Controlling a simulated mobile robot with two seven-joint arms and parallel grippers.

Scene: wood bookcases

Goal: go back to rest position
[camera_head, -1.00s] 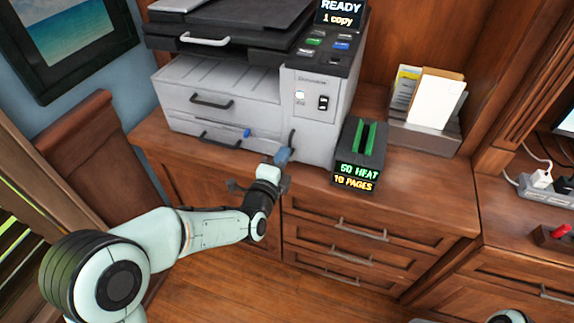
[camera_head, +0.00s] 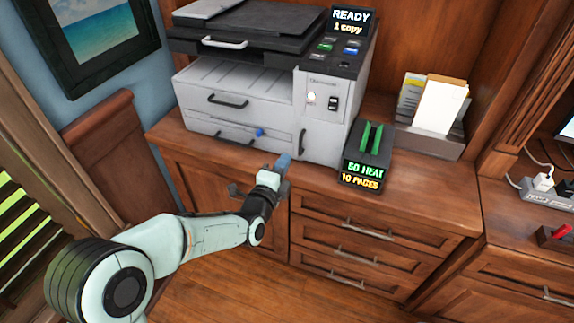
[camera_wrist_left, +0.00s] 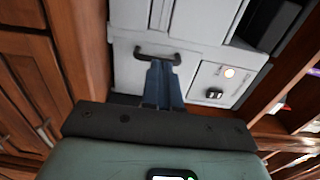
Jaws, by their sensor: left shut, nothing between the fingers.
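My left gripper (camera_head: 283,162) is in front of the printer's lower right side, just above the front of the cabinet top. Its blue fingers are shut with nothing between them. In the left wrist view the gripper (camera_wrist_left: 163,70) points at the white printer front, and its tips overlap a dark handle there; I cannot tell from this whether they touch. The printer (camera_head: 240,100) stands on the wooden cabinet, its display reading "READY 1 copy". My right gripper is not in view.
A power strip (camera_head: 545,190) lies at the right. Cabinet drawers (camera_head: 350,240) are below; wood floor is in front.

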